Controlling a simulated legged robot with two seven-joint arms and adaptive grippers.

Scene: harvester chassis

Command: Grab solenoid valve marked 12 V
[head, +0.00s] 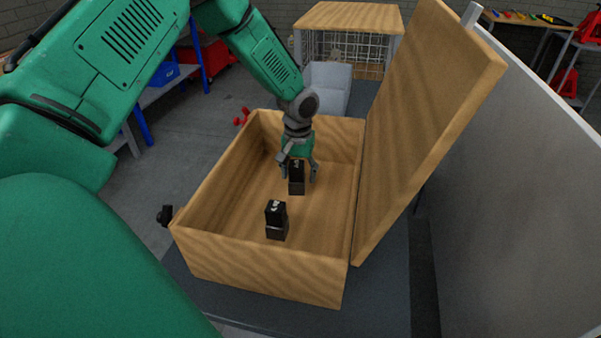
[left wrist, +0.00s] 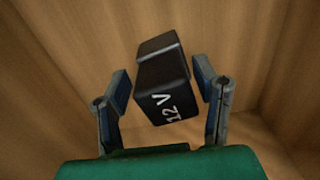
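A black solenoid valve marked 12 V (left wrist: 163,85) sits between the two fingers of my left gripper (left wrist: 163,95) in the left wrist view, with a gap on each side. In the head view the same valve (head: 297,178) stands in the wooden box (head: 222,262), under my left gripper (head: 298,170). The gripper is open, its fingers on either side of the valve's upper part. A second black valve (head: 276,220) stands nearer the front of the box; its white marking is too small to read surely. My right gripper does not show.
The box's wooden lid (head: 430,120) stands open on the right, tilted outward. Behind the box are a grey bin (head: 328,85) and a wire cage with a wooden top (head: 347,17).

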